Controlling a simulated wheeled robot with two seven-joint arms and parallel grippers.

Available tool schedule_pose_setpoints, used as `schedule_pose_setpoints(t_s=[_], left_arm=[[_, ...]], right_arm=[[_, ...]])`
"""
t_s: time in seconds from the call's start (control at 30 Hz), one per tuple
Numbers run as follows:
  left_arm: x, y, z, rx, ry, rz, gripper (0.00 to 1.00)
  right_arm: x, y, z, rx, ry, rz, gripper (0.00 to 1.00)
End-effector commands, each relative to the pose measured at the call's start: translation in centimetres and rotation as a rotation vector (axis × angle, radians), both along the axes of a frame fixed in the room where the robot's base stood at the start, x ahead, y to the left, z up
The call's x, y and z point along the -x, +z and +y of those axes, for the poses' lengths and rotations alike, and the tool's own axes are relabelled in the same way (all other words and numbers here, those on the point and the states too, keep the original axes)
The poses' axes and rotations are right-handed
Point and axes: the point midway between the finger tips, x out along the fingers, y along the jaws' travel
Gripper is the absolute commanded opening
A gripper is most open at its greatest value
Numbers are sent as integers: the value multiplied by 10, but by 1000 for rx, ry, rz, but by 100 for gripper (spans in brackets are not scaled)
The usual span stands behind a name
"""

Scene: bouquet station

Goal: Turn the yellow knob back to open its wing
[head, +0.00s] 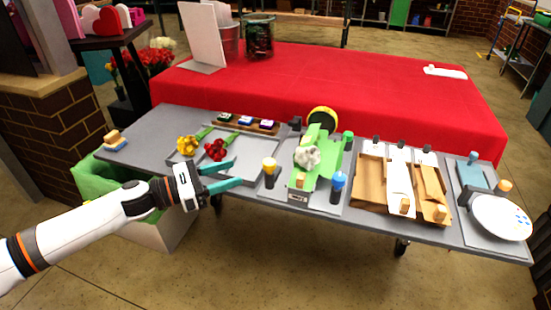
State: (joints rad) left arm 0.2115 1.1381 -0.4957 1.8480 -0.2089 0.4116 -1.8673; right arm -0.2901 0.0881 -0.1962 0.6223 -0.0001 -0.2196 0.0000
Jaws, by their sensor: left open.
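The yellow knob (269,163) stands on a dark post at the left front of the green bouquet fixture (322,190). A blue knob (339,179) stands on a similar post at the right front. A whitish bundle (307,156) lies on the fixture. I cannot tell the exact position of the yellow knob's wing. My left gripper (239,172) has teal fingers spread apart with nothing between them. It is to the left of the yellow knob, with its fingertips pointing toward it and a gap between. My right gripper is not in view.
A grey tray (259,167) with yellow flowers (188,145) and red flowers (215,149) lies behind the left gripper. Wooden and white boards (398,175) and a white plate (497,217) are to the right. A green-lined bin (95,180) stands below left.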

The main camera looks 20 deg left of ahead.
Motion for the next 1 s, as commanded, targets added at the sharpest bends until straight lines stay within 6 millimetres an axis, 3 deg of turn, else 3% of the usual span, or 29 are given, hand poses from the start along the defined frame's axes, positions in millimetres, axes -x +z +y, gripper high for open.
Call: schedule_pose_setpoints(t_s=[0.17,0.57,1.0], left_arm=[[-18,5,-20,5,0,-4,49],[-62,3,-71,3,0,0,49],[-71,0,-81,1,0,1,49]], right_arm=[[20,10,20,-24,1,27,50],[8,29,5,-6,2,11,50],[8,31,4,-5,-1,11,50]])
